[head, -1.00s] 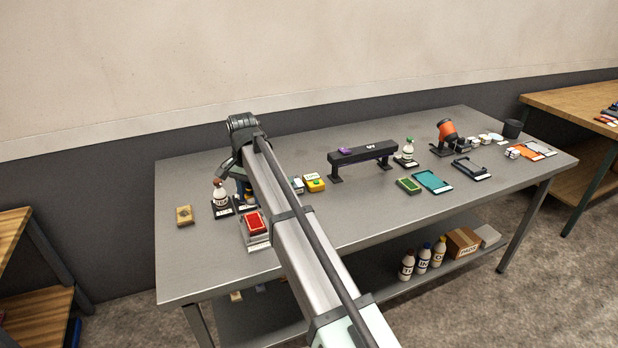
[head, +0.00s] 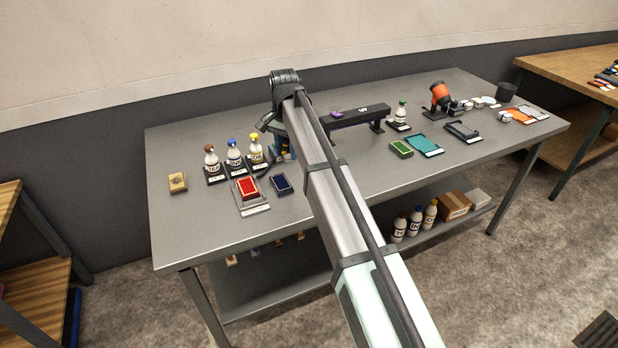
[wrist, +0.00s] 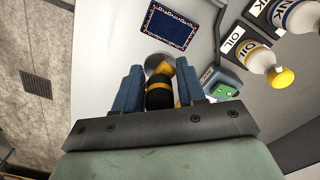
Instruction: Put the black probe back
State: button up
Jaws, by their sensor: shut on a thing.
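The black probe (wrist: 160,95), a dark cylinder with yellow on it, sits between the blue fingers of my gripper (wrist: 158,76) in the wrist view. My gripper is shut on it. A grey round part shows just beyond the probe; I cannot tell whether it belongs to it. In the head view my gripper (head: 284,150) is over the table, just right of the yellow-capped bottle, and my arm mostly hides it. The probe cannot be made out there. A small device with a green face (wrist: 226,86) lies right of the gripper in the wrist view.
Bottles with brown, blue and yellow caps (head: 233,157) stand left of my gripper. A red block on a grey tray (head: 262,209) and a navy patterned pad (head: 282,184) lie in front. A black raised bar (head: 360,115) stands to the right. The table's front left is clear.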

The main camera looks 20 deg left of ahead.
jog(key=shift+m, duration=0.3)
jog(key=w+d, duration=0.4)
jog(key=d, duration=0.1)
jog(key=shift+w+d+f, duration=0.15)
jog(key=shift+w+f, duration=0.05)
jog(key=shift+f, duration=0.05)
jog(key=shift+w+f+n, duration=0.1)
jog(key=shift+f+n, duration=0.5)
jog(key=shift+f, duration=1.95)
jog(key=shift+w+f+n, duration=0.1)
jog(key=shift+f+n, duration=0.5)
jog(key=shift+f, duration=1.9)
jog(key=o, duration=1.2)
jog(key=shift+f, duration=0.1)
jog(key=shift+c, duration=0.2)
notch_tip(320, 180, up, 12)
